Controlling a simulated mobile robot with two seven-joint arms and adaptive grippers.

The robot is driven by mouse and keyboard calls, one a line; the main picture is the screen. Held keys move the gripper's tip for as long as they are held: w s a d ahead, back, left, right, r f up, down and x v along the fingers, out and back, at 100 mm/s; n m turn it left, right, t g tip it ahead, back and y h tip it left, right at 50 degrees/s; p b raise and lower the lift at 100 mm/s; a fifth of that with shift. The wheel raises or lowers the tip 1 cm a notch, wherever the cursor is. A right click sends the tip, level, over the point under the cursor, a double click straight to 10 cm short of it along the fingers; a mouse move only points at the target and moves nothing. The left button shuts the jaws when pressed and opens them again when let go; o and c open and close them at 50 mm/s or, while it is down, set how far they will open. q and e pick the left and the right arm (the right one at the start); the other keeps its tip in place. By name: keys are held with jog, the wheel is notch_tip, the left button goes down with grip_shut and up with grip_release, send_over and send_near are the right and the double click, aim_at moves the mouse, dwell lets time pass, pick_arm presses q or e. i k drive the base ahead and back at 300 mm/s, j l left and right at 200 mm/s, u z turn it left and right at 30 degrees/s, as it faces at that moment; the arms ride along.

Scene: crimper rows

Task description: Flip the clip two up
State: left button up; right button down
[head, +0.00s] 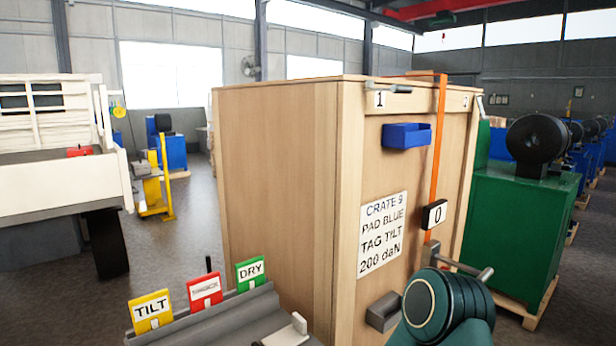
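The wooden crate (275,190) stands in the middle with its labelled face turned to the right. A plate marked 1 (380,99) is near its top left, with a grey clip (388,88) jutting out above it. A plate marked 2 (465,101) is near its top right. A small pale part (480,106) by the right edge may be clip two; its position is too small to tell. An orange strap (438,150) runs down between the plates. A teal round arm joint of mine is at bottom right. Neither gripper shows.
A blue bin (406,135), a black 0 display (434,215), a paper label (382,235) and a grey block (384,311) are on the crate face. A grey lever (470,268) juts right. TILT (151,311), red (204,291) and DRY (250,273) tags stand lower left. A green machine (525,230) stands right.

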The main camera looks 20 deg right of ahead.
aim_at(483, 117)
jog(key=z, duration=2.15)
jog(key=i, duration=2.75)
jog(key=l+u, duration=0.15)
jog(key=u, duration=0.55)
